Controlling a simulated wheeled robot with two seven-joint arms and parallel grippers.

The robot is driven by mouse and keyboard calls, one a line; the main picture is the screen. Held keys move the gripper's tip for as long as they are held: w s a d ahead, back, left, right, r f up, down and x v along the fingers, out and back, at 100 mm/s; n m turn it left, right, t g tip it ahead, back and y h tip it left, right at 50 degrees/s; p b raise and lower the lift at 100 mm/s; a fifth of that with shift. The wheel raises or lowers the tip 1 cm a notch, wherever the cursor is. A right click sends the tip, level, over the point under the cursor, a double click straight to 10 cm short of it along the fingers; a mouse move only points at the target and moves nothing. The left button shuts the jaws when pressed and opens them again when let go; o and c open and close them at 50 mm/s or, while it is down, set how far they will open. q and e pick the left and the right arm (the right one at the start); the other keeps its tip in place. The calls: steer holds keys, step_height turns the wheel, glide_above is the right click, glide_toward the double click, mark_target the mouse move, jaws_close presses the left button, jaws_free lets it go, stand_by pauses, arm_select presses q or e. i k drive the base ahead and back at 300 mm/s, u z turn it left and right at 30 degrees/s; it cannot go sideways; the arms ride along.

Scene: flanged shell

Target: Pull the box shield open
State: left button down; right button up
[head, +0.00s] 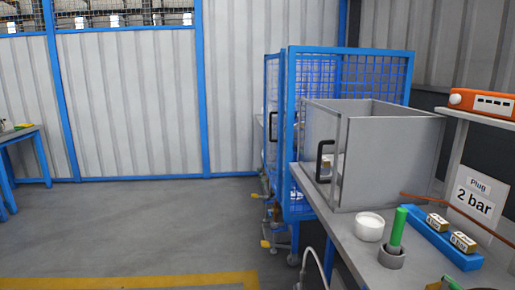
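The grey box (390,160) stands on the workbench at the right and is open at the top. Its shield (321,140) is the flat grey panel on the left side, with a black handle (324,161) on it. A narrow gap shows beside the panel's near edge, with something pale behind it; I cannot tell how far the shield stands from the box. Neither of my grippers shows in the head view.
The bench (345,228) carries a white round container (370,226), a green cylinder (398,227) in a grey ring and a blue tray (447,243) with small blocks. A blue mesh cage (315,75) stands behind the box. The floor (150,230) to the left is clear.

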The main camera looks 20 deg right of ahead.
mark_target(339, 124)
steer(key=u, duration=0.15)
steer(key=i, duration=0.9)
steer(key=z, duration=0.3)
